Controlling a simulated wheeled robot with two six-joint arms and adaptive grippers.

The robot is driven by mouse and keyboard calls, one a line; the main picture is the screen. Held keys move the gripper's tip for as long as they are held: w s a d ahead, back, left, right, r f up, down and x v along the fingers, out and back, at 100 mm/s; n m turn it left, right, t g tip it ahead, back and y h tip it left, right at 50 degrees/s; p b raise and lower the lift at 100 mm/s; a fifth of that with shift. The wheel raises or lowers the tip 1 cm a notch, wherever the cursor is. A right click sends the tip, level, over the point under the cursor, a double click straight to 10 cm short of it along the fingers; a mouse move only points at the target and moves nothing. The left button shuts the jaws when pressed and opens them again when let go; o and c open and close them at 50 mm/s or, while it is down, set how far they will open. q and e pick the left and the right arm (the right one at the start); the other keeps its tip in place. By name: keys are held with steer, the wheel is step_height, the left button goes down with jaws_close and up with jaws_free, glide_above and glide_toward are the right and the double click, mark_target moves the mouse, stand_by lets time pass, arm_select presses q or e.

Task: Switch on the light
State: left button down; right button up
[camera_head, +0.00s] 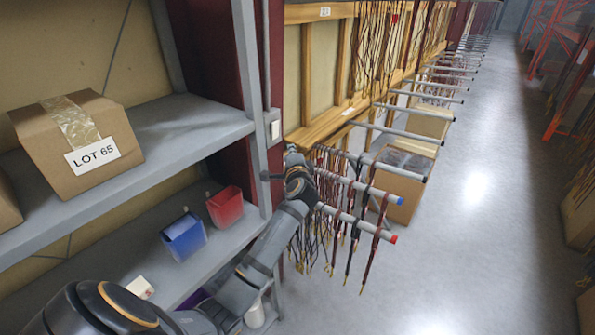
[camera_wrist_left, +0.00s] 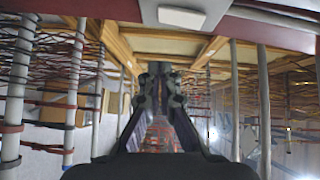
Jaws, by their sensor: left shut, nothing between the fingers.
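A small white light switch (camera_head: 275,129) is on the upright beside the grey shelf in the head view. It also shows as a pale plate at the top of the left wrist view (camera_wrist_left: 181,17). My left gripper (camera_head: 291,151) is just below and to the right of the switch in the head view. In the left wrist view its fingertips (camera_wrist_left: 160,70) are together and empty, apart from the switch plate. Whether the switch is on or off cannot be told. My right gripper is in neither view.
Cables hang from rods with a blue end (camera_head: 400,201) and a red end (camera_head: 393,239), close around my left forearm. The grey shelf (camera_head: 190,128) holds a LOT 65 box (camera_head: 75,180); blue (camera_head: 184,238) and red (camera_head: 225,206) bins stand below. The aisle floor (camera_head: 480,230) is clear.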

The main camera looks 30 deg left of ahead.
arm_select(q)
steer(key=s+d, duration=0.1)
steer(key=s+f+b, duration=0.1)
steer(key=s, duration=0.1)
steer(key=s+d+b, duration=0.1)
steer(key=shift+s+d+f, duration=0.25)
steer(key=shift+s+d, duration=0.05)
steer(key=shift+s, duration=0.05)
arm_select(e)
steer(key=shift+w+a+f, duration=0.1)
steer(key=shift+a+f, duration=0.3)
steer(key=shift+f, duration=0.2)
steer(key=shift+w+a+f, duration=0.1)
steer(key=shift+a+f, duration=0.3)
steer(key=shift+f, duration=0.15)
arm_select(q)
steer(key=shift+d, duration=0.1)
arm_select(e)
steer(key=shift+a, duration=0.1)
